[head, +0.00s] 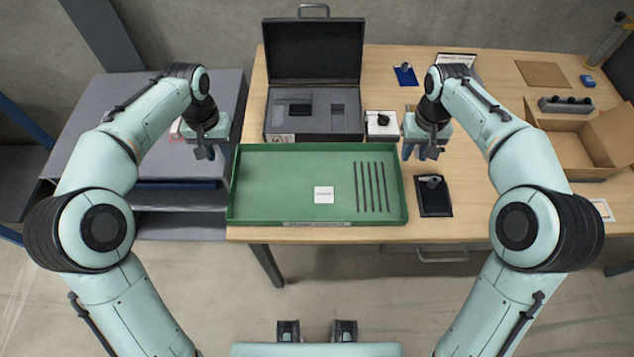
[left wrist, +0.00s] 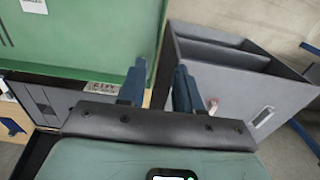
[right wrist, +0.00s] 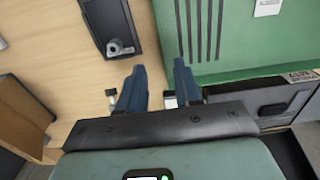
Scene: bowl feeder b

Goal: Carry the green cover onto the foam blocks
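The green cover (head: 290,165) looks like a shallow tray with low walls, a white label and a row of dark slots. It lies level at the table's front edge. My left gripper (head: 204,154) is open and empty, just left of the cover's left wall. My right gripper (head: 422,153) is open and empty, just right of its right wall. The cover's edges run toward the finger gaps in the left wrist view (left wrist: 90,45) and right wrist view (right wrist: 255,50), with no contact visible. I cannot identify the foam blocks with certainty.
An open black case (head: 313,55) with a grey insert stands behind the cover. A small white box (head: 381,125) is beside it. A black tray (head: 434,200) lies right of the cover, near my right gripper. A grey stepped unit (head: 90,100) stands left; a cardboard box (head: 575,148) is right.

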